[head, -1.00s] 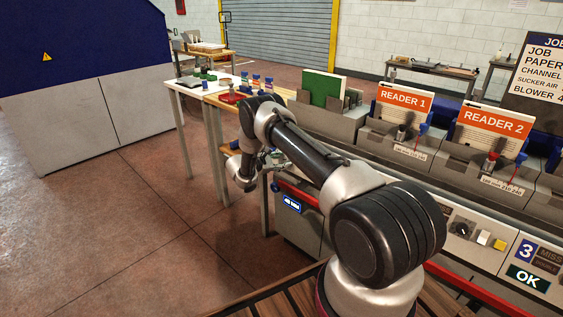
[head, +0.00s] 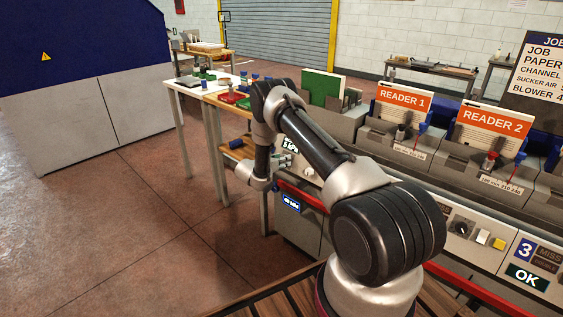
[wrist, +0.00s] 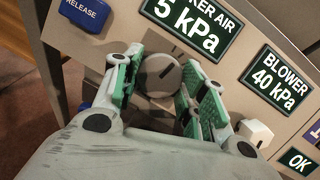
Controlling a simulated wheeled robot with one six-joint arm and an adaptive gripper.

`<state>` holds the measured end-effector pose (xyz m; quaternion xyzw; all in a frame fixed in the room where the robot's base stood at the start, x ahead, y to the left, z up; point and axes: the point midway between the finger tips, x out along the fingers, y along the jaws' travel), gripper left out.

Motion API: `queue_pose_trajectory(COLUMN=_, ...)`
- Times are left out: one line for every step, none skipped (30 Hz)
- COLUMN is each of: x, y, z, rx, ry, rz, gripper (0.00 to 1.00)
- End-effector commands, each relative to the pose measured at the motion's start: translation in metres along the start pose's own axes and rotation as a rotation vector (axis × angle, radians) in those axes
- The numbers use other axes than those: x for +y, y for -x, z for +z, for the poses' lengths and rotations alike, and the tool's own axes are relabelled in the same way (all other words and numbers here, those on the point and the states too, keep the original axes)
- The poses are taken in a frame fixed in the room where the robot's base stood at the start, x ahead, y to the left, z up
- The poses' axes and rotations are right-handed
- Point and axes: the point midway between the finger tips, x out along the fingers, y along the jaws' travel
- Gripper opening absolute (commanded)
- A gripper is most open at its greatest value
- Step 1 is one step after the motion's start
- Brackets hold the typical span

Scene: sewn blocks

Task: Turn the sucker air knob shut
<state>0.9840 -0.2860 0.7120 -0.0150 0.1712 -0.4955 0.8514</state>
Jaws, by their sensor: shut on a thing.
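The sucker air knob (wrist: 159,76) is round and grey with a dark pointer line, and it shows in the wrist view below the sucker air display (wrist: 191,24), which reads 5 kPa. The pointer line slants up to the right. My gripper (wrist: 162,88) has its green-padded fingers on either side of the knob and is shut on it. In the head view my gripper (head: 287,163) is at the near left end of the machine. The knob is too small or hidden to make out there.
The blower display (wrist: 278,77) reads 40 kPa, with a white knob (wrist: 255,131) below it. A blue release button (wrist: 83,11) sits at upper left, and an OK display (wrist: 300,161) at lower right. In the head view a red rail (head: 303,194) runs below the gripper.

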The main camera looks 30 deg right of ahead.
Motion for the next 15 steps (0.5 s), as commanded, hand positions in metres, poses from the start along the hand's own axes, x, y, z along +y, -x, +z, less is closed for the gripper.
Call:
queue_pose_trajectory(x=0.001, y=0.0013, z=-0.0015, rx=0.005, ry=0.032, rz=0.013, gripper=0.18)
queue_pose_trajectory(x=0.0009, y=0.0012, z=-0.0015, rx=0.006, ry=0.051, rz=0.018, gripper=0.18)
queue_pose_trajectory(x=0.0006, y=0.0011, z=-0.0014, rx=0.008, ry=0.072, rz=0.023, gripper=0.18)
queue_pose_trajectory(x=0.0006, y=0.0011, z=-0.0012, rx=0.008, ry=0.089, rz=0.027, gripper=0.18)
queue_pose_trajectory(x=0.0006, y=0.0011, z=-0.001, rx=0.009, ry=0.103, rz=0.032, gripper=0.18)
queue_pose_trajectory(x=0.0006, y=0.0012, z=-0.0009, rx=0.01, ry=0.122, rz=0.037, gripper=0.18)
queue_pose_trajectory(x=0.0004, y=0.0013, z=-0.0009, rx=0.011, ry=0.135, rz=0.04, gripper=0.18)
queue_pose_trajectory(x=0.0003, y=0.0013, z=-0.001, rx=0.012, ry=0.146, rz=0.043, gripper=0.18)
queue_pose_trajectory(x=0.0003, y=0.0013, z=-0.0011, rx=0.013, ry=0.16, rz=0.047, gripper=0.18)
queue_pose_trajectory(x=0.0003, y=0.0014, z=-0.0012, rx=0.014, ry=0.169, rz=0.049, gripper=0.18)
queue_pose_trajectory(x=0.0004, y=0.0014, z=-0.0012, rx=0.015, ry=0.177, rz=0.052, gripper=0.18)
queue_pose_trajectory(x=0.0004, y=0.0015, z=-0.0013, rx=0.015, ry=0.186, rz=0.055, gripper=0.18)
queue_pose_trajectory(x=0.0005, y=0.0015, z=-0.0014, rx=0.016, ry=0.192, rz=0.056, gripper=0.18)
queue_pose_trajectory(x=0.0005, y=0.0015, z=-0.0014, rx=0.016, ry=0.198, rz=0.058, gripper=0.18)
queue_pose_trajectory(x=0.0006, y=0.0016, z=-0.0015, rx=0.016, ry=0.203, rz=0.06, gripper=0.18)
